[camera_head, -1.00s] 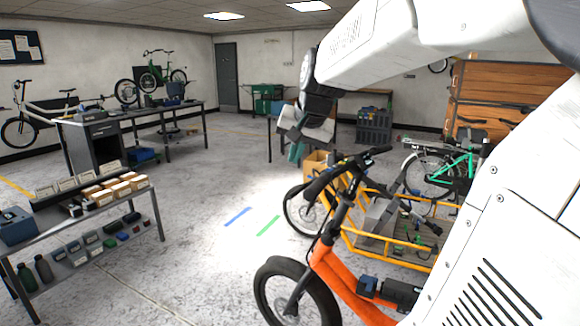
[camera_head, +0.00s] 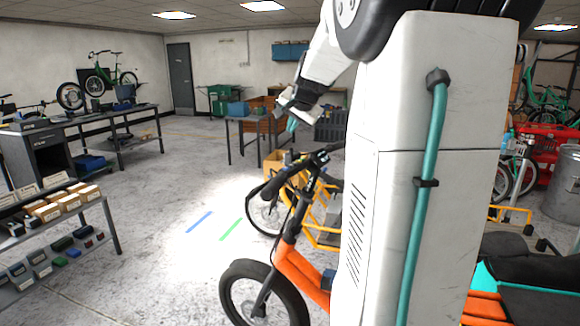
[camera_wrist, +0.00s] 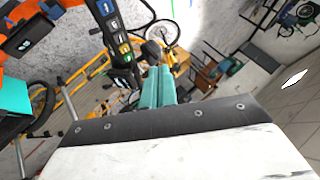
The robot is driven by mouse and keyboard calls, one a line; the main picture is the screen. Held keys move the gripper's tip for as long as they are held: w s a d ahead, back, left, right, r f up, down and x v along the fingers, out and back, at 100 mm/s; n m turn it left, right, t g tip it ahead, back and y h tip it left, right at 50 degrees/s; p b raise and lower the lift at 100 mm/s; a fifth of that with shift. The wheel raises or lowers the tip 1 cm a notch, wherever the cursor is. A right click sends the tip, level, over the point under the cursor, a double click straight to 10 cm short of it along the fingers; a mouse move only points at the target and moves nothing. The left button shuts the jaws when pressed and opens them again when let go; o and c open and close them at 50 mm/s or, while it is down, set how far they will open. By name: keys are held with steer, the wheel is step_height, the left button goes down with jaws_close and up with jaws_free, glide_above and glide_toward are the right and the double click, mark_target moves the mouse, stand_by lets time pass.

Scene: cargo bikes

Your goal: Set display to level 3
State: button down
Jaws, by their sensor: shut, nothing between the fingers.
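The orange cargo bike (camera_head: 297,270) stands in front of me, with its dark handlebar (camera_head: 290,182) at the middle of the head view. In the wrist view, a black control strip (camera_wrist: 117,45) with blue, white, green and yellow markings lies at the upper middle. A dark unit (camera_wrist: 32,34) with a small pale mark sits on the orange frame at the upper left. I cannot read a level on either. My gripper (camera_head: 292,124) is above the handlebar in the head view. Its teal fingers (camera_wrist: 158,86) are shut and empty, apart from the strip in the picture; depth is unclear.
A yellow-framed cargo bike (camera_head: 322,232) stands just behind the orange one. A shelf rack (camera_head: 60,235) is at the left and a workbench (camera_head: 85,128) behind it. My white arm hides much of the orange bike's right side. The floor left of the bikes is open.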

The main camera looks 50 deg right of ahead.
mark_target(292, 166)
steer(key=shift+s+a+f, duration=0.1)
steer(key=shift+a+f, duration=0.05)
steer(key=shift+f, duration=1.9)
steer(key=shift+a+f, duration=0.1)
steer(key=shift+f, duration=1.95)
steer(key=shift+f, duration=0.1)
steer(key=shift+f, duration=0.3)
steer(key=shift+f, duration=0.35)
steer(key=shift+r, duration=0.75)
steer(key=shift+f, duration=0.4)
